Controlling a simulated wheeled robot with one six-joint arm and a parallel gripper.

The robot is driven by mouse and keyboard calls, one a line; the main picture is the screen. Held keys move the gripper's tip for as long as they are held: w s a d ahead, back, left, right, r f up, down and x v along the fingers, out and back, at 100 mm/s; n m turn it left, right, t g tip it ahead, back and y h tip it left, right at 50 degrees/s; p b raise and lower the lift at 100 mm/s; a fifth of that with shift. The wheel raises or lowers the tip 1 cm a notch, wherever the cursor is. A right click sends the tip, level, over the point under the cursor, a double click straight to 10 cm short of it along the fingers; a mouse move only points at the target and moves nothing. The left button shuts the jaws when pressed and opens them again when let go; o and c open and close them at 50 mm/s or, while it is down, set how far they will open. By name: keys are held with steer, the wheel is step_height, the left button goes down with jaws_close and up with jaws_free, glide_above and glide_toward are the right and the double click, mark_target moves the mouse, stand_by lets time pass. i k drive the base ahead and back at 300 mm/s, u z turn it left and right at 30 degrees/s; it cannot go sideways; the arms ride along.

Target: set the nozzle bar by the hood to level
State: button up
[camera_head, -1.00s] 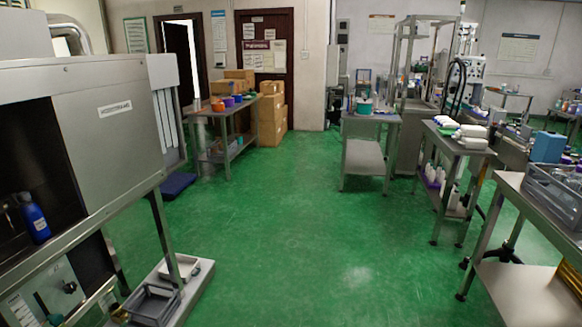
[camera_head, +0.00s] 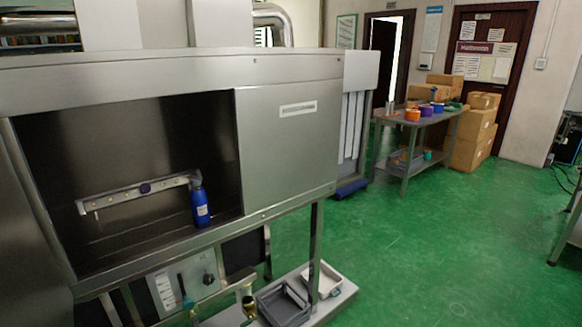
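The nozzle bar (camera_head: 120,192) shows inside the open bay of the steel hood (camera_head: 290,150) at the left. It is a thin light-grey bar with small yellowish spots and a dark blue knob (camera_head: 146,188) near its middle. It is tilted in the picture, with its right end higher than its left end; perspective may add to this slant. A short pin hangs under its left end. A blue bottle (camera_head: 200,205) with a white label stands by the right end and may cover part of it. My gripper is not in view.
Below the hood are a panel with a lever and knob (camera_head: 208,278), and a low platform with grey (camera_head: 283,306) and white trays (camera_head: 322,280). A table (camera_head: 418,125) with coloured tubs and cardboard boxes (camera_head: 470,140) stand at the back. Green floor (camera_head: 440,240) is clear at the right.

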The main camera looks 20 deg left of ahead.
mark_target(146, 190)
steer(key=u, duration=1.1)
steer(key=i, duration=1)
steer(key=u, duration=0.9)
